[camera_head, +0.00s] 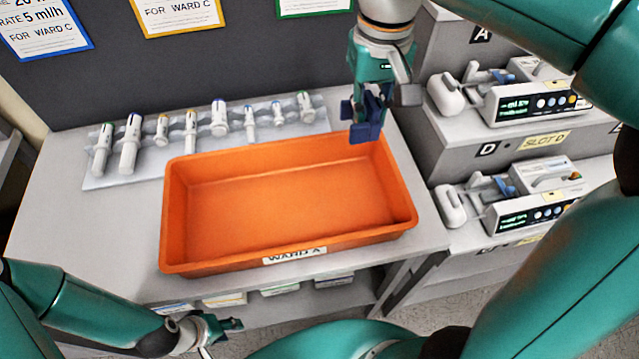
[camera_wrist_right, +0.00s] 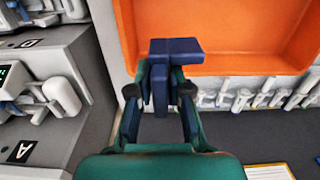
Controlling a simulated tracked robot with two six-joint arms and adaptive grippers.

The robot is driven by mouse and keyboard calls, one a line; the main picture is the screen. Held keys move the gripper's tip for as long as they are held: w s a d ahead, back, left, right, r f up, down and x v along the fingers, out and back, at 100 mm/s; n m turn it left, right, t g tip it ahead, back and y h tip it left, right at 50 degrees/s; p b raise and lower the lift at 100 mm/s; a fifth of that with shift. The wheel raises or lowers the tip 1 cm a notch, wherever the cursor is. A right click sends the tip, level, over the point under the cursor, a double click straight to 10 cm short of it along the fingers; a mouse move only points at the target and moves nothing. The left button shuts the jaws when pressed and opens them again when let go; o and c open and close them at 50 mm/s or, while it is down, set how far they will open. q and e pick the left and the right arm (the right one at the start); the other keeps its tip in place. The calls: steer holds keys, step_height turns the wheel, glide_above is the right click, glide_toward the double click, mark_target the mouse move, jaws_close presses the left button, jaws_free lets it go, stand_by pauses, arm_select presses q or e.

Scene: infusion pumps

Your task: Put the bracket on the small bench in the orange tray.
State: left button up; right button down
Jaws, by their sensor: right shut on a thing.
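The orange tray (camera_head: 285,258) lies on the small bench, empty, with a "WARD A" label on its front. My right gripper (camera_head: 371,97) is shut on the dark blue bracket (camera_head: 366,132), near the tray's back right corner in the head view. In the right wrist view the bracket (camera_wrist_right: 175,47) sits between the fingers of the gripper (camera_wrist_right: 159,92), its broad end overlapping the tray (camera_wrist_right: 225,25). Its height above the rim is hard to tell. My left gripper (camera_head: 228,324) is low at the front left, below the bench edge, away from the tray; its opening is unclear.
A grey rack (camera_head: 95,180) with several syringes stands behind the tray. Infusion pumps sit on grey steps to the right, an upper one (camera_head: 525,103) and a lower one (camera_head: 530,200). A dark panel (camera_head: 110,85) with signs rises behind. The tray's inside is free.

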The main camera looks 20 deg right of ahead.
steer(key=shift+f, duration=0.3)
steer(key=b, duration=0.1)
glide_above(359, 197)
step_height(359, 197, down, 14)
steer(key=shift+f, duration=0.2)
steer(key=shift+f+b, duration=0.3)
steer(key=shift+f, duration=2.15)
steer(key=shift+f, duration=0.15)
steer(key=c, duration=1.1)
jaws_free()
